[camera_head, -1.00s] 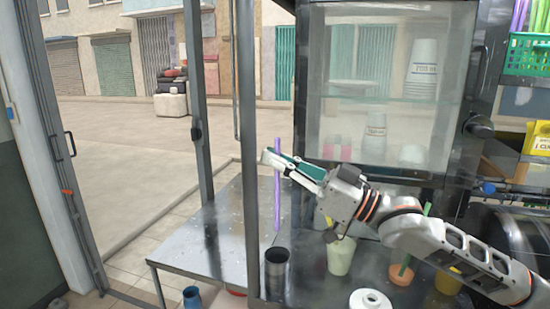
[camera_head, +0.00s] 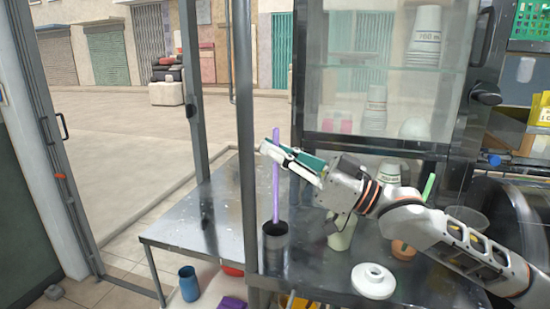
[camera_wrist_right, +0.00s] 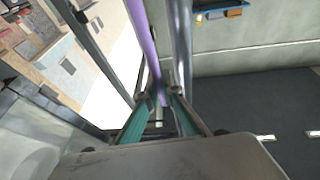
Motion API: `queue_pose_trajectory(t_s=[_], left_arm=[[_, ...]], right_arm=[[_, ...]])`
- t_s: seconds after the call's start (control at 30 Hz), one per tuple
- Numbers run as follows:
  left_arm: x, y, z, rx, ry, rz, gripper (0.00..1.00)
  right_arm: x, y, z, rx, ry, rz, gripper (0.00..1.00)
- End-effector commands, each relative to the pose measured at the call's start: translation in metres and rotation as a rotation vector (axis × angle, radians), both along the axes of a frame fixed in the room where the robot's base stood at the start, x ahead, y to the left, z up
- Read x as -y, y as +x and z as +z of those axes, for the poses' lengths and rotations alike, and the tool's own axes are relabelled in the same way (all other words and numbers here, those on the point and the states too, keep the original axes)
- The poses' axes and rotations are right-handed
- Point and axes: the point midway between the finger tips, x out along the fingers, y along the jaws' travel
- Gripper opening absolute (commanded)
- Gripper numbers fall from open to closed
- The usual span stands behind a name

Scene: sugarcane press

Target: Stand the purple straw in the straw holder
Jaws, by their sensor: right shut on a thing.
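The purple straw (camera_head: 276,180) is upright in my right gripper (camera_head: 271,152), which is shut on its upper part. It also shows in the right wrist view (camera_wrist_right: 178,35), running between the fingers (camera_wrist_right: 160,98). The straw holder seems to be the dark metal cup (camera_head: 275,247) on the steel table. The straw's lower end is at the cup's mouth, directly over or just inside the rim; I cannot tell which. My left gripper is not in view.
A metal post (camera_head: 246,150) stands close left of the cup. A pale green cup (camera_head: 342,235) and a white round piece (camera_head: 373,281) stand to the right. A glass cabinet (camera_head: 345,70) rises behind. The table's left part (camera_head: 185,222) is clear.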

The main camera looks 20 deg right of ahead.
Motion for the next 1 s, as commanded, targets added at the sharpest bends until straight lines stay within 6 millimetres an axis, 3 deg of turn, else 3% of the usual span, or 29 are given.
queue_pose_trajectory(t_s=[1.0], left_arm=[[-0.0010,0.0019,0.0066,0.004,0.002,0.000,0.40]], right_arm=[[0.0004,0.0002,-0.0002,0.000,-0.001,-0.001,0.00]])
